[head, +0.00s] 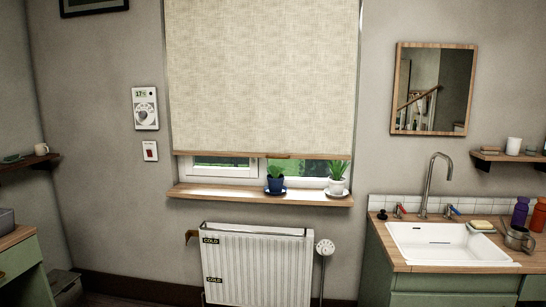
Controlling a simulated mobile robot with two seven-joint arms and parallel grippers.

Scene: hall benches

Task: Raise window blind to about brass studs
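The window blind (262,75) is a beige woven roller blind in the middle of the head view. It hangs down over most of the window (222,165), leaving a low strip of glass and white frame uncovered. A wooden bar (225,154) runs along its bottom edge, with a small darker tab near its middle. I cannot make out any brass studs beside the window; the side rails show as thin pale strips. Neither of my grippers is in view.
A radiator (258,265) stands below. A sink counter (440,242) is at right, with a mirror (433,88) above. A thermostat (145,108) is left of the blind.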

